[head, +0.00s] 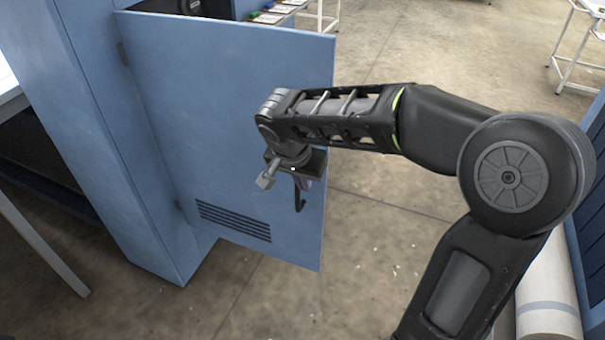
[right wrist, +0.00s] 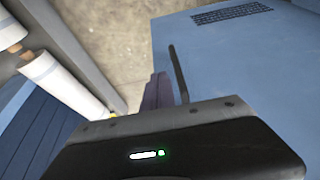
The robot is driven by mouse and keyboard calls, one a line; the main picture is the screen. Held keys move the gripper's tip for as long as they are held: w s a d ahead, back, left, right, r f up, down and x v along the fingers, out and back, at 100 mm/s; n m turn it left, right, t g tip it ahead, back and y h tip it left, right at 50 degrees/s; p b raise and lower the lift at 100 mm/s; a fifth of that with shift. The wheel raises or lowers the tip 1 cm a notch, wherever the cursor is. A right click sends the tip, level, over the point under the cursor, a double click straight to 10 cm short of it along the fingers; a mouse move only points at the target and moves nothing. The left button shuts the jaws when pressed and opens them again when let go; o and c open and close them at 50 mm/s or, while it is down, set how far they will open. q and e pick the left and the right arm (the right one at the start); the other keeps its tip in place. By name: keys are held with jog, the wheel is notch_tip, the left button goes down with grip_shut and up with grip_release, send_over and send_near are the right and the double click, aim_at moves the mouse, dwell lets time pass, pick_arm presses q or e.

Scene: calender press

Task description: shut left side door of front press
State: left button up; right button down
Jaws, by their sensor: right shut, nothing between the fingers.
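The blue side door (head: 225,110) stands open in the head view, swung out from the blue press cabinet (head: 95,110). Its hinges are along its left edge and its free edge is at the right. A slotted vent (head: 235,221) is low on it. My right gripper (head: 301,198) is shut and empty, pointing down in front of the door near the lower part of its free edge. The door panel (right wrist: 235,65) fills the right of the right wrist view, beside the fingers (right wrist: 170,85). I cannot tell whether they touch it. My left gripper is not in view.
A white roll (head: 548,290) and a blue panel stand at the lower right, beside my right arm. White-legged tables (head: 578,50) stand at the back. A white table leg (head: 45,245) is at the left. The concrete floor (head: 430,60) beyond the door is mostly clear.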

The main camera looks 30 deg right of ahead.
jog(key=w+d+f+p, duration=0.1)
jog(key=w+d+f, duration=0.2)
jog(key=d+f, duration=0.1)
jog(key=shift+w+d+f, duration=0.2)
jog(key=shift+d+f, duration=0.15)
jog(key=shift+d, duration=0.1)
